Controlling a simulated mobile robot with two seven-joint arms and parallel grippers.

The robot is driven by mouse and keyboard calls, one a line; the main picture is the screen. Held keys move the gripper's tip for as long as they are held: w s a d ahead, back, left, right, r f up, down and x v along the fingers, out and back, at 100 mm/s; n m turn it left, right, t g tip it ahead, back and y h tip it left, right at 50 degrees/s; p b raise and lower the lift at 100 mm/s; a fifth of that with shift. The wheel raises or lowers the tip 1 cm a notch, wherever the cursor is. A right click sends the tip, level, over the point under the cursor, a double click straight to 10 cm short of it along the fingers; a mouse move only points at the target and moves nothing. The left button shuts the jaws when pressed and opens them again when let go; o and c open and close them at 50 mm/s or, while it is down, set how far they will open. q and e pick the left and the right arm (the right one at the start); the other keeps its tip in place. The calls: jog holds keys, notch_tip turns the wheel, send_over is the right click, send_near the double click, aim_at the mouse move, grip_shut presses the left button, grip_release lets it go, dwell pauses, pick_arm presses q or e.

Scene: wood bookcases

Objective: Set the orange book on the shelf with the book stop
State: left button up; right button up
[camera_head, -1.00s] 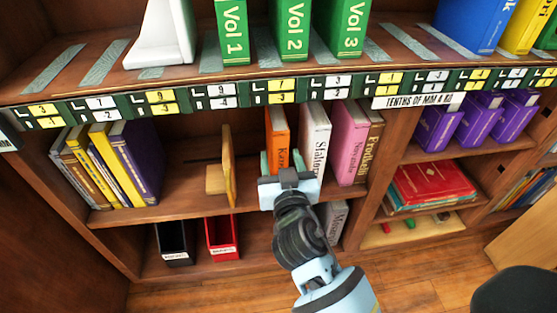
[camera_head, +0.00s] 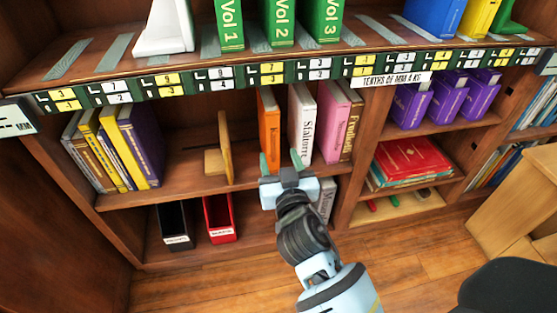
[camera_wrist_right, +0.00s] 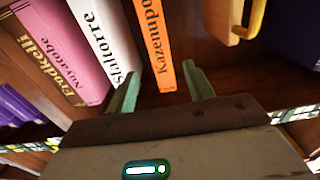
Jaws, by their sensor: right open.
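The orange book (camera_head: 269,130) stands upright on the middle shelf (camera_head: 180,189). It also shows in the right wrist view (camera_wrist_right: 152,42). The wooden book stop (camera_head: 225,150) stands on the same shelf, left of the orange book with a gap between them. My right gripper (camera_head: 281,164) is open and empty in front of the shelf, low and slightly right of the orange book. In the right wrist view its two green fingers (camera_wrist_right: 163,82) are apart, and the book's lower end appears between their tips. How deep they reach is unclear. My left gripper is out of view.
A white book (camera_head: 301,125) and a pink book (camera_head: 332,120) stand right of the orange one. Several books (camera_head: 115,150) lean at the shelf's left. Black (camera_head: 175,225) and red (camera_head: 219,218) bins sit below. A labelled shelf edge (camera_head: 250,78) runs above.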

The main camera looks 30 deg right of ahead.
dwell(0.4)
jog(key=s+f+n+g+y, duration=0.3)
jog(key=s+f+g, duration=0.4)
jog(key=s+f, duration=1.7)
jog(key=s+f+n+g+y, duration=0.1)
jog(key=s+g, duration=0.5)
jog(key=s, duration=2.5)
jog(key=shift+a+f+n+y, duration=0.2)
jog(key=shift+f+n+y, duration=0.2)
jog(key=shift+f+y, duration=0.6)
